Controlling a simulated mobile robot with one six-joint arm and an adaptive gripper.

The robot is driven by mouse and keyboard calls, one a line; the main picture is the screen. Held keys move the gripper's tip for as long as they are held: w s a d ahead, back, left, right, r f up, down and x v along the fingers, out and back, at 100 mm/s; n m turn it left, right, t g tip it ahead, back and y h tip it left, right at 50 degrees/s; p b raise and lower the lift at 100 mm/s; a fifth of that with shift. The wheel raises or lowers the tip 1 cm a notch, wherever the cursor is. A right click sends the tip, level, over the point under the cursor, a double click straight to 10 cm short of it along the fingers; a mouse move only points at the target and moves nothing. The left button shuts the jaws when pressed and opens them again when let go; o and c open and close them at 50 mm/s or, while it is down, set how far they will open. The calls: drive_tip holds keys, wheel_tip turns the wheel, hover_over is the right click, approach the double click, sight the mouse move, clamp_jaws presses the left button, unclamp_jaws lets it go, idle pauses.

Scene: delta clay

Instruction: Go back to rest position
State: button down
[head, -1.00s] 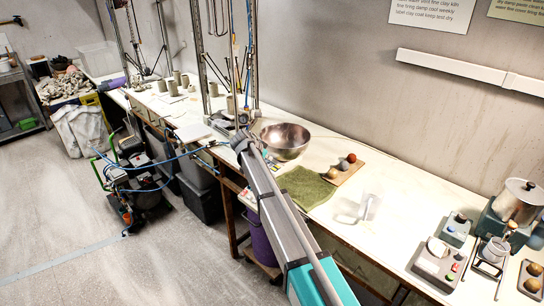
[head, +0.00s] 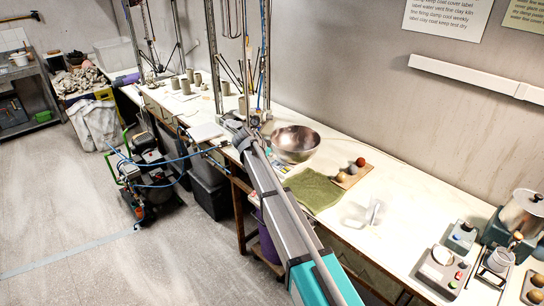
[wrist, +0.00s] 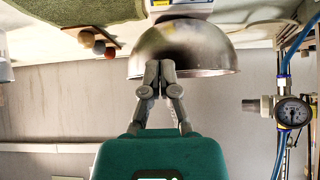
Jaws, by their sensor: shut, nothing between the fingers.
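My arm (head: 290,225) reaches from the bottom of the head view up to the left side of the metal bowl (head: 296,143). My gripper's fingers are too small to make out there. In the wrist view, which looks upside down, my gripper (wrist: 152,78) is shut and empty. Its fingertips overlap the bowl (wrist: 190,48) in the picture; I cannot tell how far apart they are. No marked rest position shows.
The long bench holds a green cloth (head: 314,190), a wooden board with small balls (head: 352,174), a clear container (head: 362,214), and a pot (head: 524,213). A pressure gauge (wrist: 292,112) with blue hose shows right. The floor (head: 60,210) at left is open.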

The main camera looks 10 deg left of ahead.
idle(0.3)
drive_tip(key=s+d+f+n+g+y, duration=0.1)
drive_tip(key=s+d+f+n+g, duration=0.1)
drive_tip(key=s+d, duration=0.75)
drive_tip(key=s+d+f+n+g+y, duration=0.1)
drive_tip(key=s+d+f+g, duration=0.1)
drive_tip(key=s+d, duration=0.75)
drive_tip(key=s+d+f+n+g+y, duration=0.1)
drive_tip(key=s+d+n+g+y, duration=0.2)
drive_tip(key=s+d, duration=1)
drive_tip(key=s+n, duration=0.1)
drive_tip(key=s, duration=0.3)
drive_tip(key=shift+n, duration=0.4)
